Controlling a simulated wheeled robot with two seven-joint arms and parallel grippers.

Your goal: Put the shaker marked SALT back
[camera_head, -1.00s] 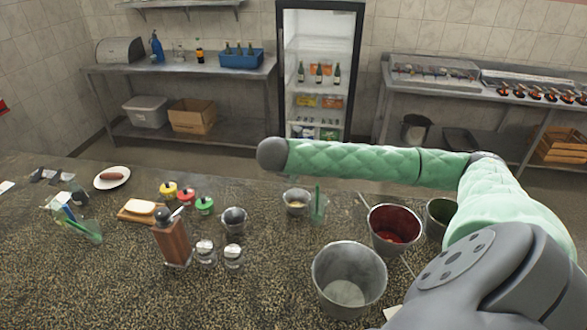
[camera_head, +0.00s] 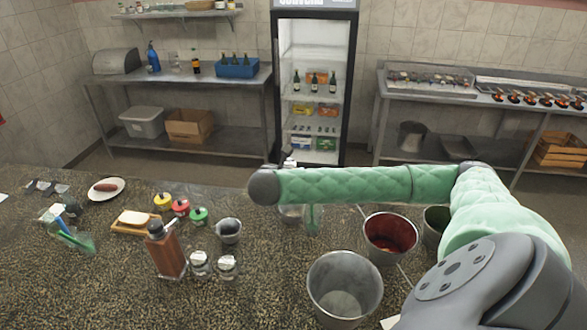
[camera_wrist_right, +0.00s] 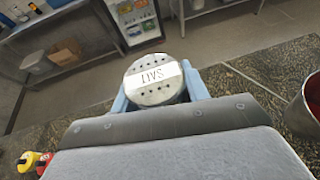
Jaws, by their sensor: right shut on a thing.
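The shaker marked SALT (camera_wrist_right: 155,80) has a round metal top with holes and a white label, readable in the right wrist view. My right gripper (camera_wrist_right: 160,88) is shut on it, with light blue fingers on both sides of the top. In the head view my green-sleeved right arm crosses over the counter, and the hand is mostly hidden behind it. A small pale bit (camera_head: 290,163) shows just above the arm; I cannot tell what it is. Two small shakers (camera_head: 199,263) (camera_head: 227,266) stand on the counter, their labels unreadable. My left gripper is not in view.
Metal buckets (camera_head: 345,285) (camera_head: 390,236) stand at the right. Red, yellow and green-topped pots (camera_head: 181,207) stand behind. A back shelf table (camera_head: 180,82) and a fridge (camera_head: 315,90) are beyond the counter.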

